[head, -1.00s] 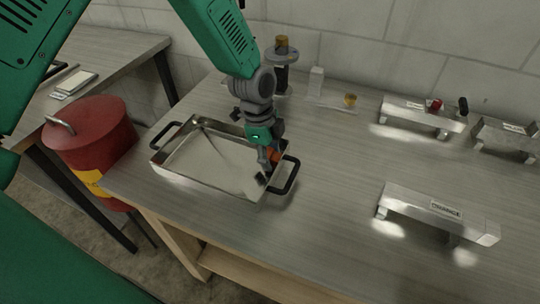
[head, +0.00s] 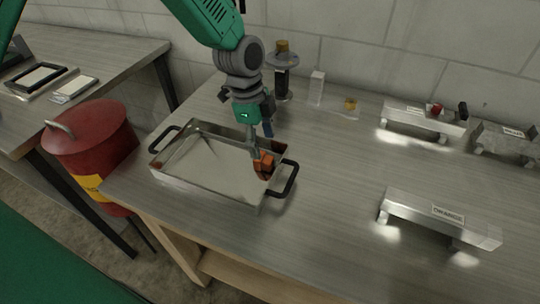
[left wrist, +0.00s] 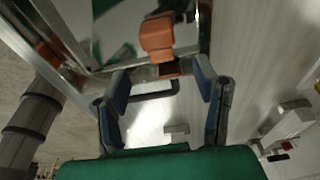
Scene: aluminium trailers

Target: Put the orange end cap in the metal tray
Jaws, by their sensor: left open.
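The orange end cap (head: 264,161) lies in the metal tray (head: 205,189), at its right end near the black handle. It also shows in the left wrist view (left wrist: 157,36), beyond the fingertips, with a smaller orange patch below it that looks like a reflection in the tray wall. My left gripper (head: 261,137) points down above the tray's right end, just behind the cap. Its two blue-grey fingers are spread, with nothing between them in the left wrist view (left wrist: 162,86). My right gripper is not in view.
A label-bearing metal block (head: 438,216) stands on the table (head: 330,170) at right, with similar ones behind. A dark post with a disc (head: 282,65), a white block (head: 316,88) and a small yellow piece (head: 350,104) stand at the back. A red drum (head: 92,145) stands left.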

